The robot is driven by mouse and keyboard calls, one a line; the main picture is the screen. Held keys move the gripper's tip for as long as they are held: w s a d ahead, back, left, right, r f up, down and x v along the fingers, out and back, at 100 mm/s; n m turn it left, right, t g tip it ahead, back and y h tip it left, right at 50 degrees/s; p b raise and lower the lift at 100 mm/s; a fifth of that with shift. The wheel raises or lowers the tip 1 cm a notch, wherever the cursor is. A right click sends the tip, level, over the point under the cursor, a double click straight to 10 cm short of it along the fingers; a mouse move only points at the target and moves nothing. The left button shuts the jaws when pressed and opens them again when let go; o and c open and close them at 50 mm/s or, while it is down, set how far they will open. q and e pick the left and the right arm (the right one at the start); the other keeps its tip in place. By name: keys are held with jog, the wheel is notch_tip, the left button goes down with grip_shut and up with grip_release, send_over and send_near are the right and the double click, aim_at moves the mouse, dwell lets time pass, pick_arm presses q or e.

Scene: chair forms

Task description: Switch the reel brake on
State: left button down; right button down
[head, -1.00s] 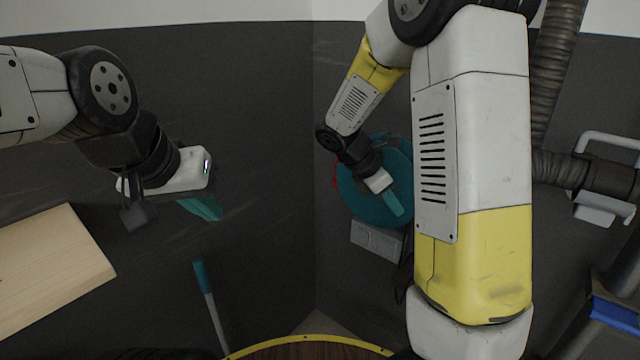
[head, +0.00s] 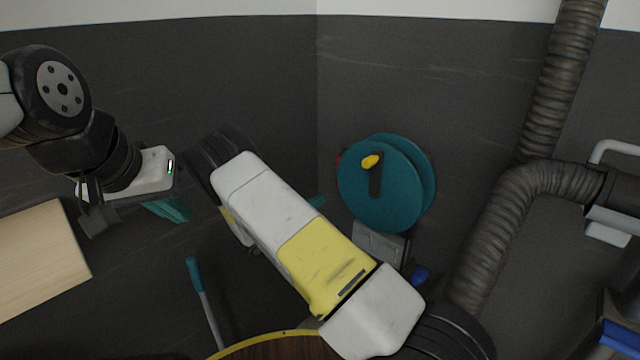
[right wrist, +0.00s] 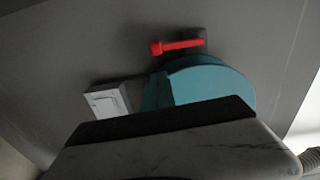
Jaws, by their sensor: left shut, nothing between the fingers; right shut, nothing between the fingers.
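The teal reel (head: 385,205) with a yellow knob on a dark crank stands by the dark wall, right of centre in the head view. A sliver of red (head: 339,163) shows at its left edge. In the right wrist view a red lever (right wrist: 176,45) points left from a dark mount above the teal reel (right wrist: 212,82). My left gripper (head: 168,208) is shut and empty at the left, far from the reel.
A grey box (head: 380,242) sits below the reel, and it also shows in the right wrist view (right wrist: 107,99). A ribbed hose (head: 505,215) runs at the right. A wooden board (head: 40,260) and a teal-handled rod (head: 200,290) are at the left.

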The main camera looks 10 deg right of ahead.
jog(key=shift+w+a+f+n, duration=0.15)
jog(key=shift+a+n, duration=0.15)
jog(key=shift+a, duration=0.05)
jog(key=x, duration=1)
